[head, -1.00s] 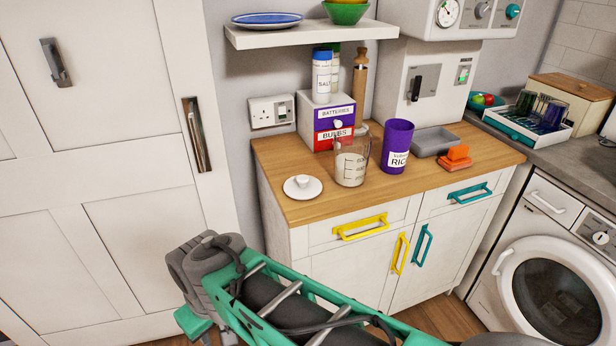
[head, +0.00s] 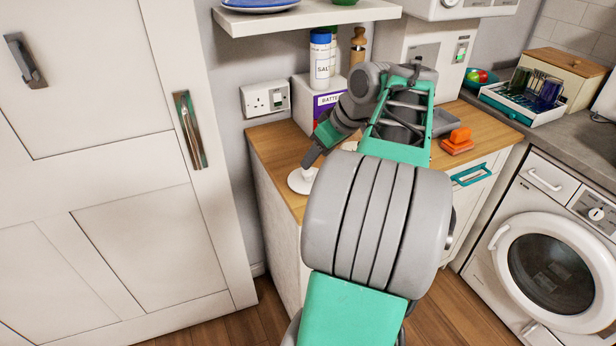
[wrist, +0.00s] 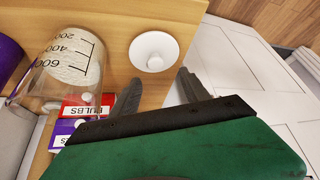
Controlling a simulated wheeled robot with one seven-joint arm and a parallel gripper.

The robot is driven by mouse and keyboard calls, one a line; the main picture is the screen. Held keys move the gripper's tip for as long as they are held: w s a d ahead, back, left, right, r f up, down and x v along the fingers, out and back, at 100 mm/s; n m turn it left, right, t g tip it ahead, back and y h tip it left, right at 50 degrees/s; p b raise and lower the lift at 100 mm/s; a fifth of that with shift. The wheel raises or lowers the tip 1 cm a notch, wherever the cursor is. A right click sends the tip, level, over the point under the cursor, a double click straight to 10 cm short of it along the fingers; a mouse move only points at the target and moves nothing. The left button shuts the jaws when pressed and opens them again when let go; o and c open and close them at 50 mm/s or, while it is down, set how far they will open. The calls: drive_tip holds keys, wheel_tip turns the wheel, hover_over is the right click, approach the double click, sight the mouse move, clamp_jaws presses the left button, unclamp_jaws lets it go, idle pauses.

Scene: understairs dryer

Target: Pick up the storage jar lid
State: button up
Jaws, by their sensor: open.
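The storage jar lid is a round white disc with a knob. It lies flat on the wooden counter near its left front corner. In the head view the lid (head: 297,184) is partly hidden by my gripper (head: 309,163), which points down at it. In the wrist view the whole lid (wrist: 154,50) shows just beyond the fingertips. My gripper (wrist: 157,82) is open and empty there, its two dark fingers apart with the lid ahead of the gap. I cannot tell the exact height of the fingers above the counter.
In the wrist view a glass measuring jug (wrist: 62,75) with white contents stands left of the fingers, beside the bulbs box (wrist: 88,108). A purple jar (wrist: 8,58) is at the far left edge. In the head view orange blocks (head: 458,140) sit on the counter's right part.

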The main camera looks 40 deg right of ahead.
sight(310, 172)
drive_tip(key=shift+d+f, duration=0.25)
drive_tip(key=shift+f, duration=0.15)
drive_tip(key=x, duration=0.3)
drive_tip(key=b+x, duration=0.1)
drive_tip(key=x, duration=0.3)
drive_tip(key=shift+d, duration=0.2)
clamp_jaws()
